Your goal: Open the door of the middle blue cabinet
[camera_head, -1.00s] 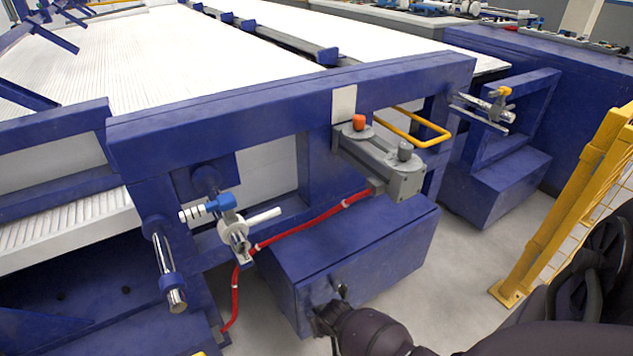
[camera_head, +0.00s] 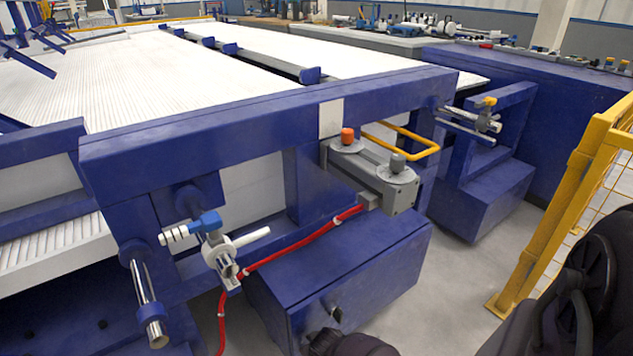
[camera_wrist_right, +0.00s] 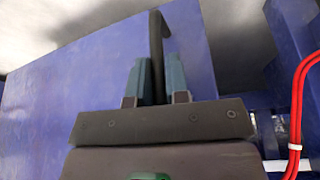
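The middle blue cabinet (camera_head: 395,265) is a blue box low under the machine's beam in the head view. Its black handle (camera_head: 336,313) is on the front face, near the bottom of the picture. The door looks closed there, though its lower part is out of frame. In the right wrist view, the handle (camera_wrist_right: 156,35) stands out dark against the blue door panel (camera_wrist_right: 75,85). My right gripper (camera_wrist_right: 158,85) has its teal-padded fingers on both sides of the handle, with no clear gap, and looks shut on it. My left gripper is not in view.
A red hose (camera_head: 300,245) runs above the cabinet to a grey valve block (camera_head: 375,175). Another blue cabinet (camera_head: 485,200) stands to the right. A yellow fence (camera_head: 560,215) is at the right. Grey floor (camera_head: 450,285) lies open between cabinet and fence.

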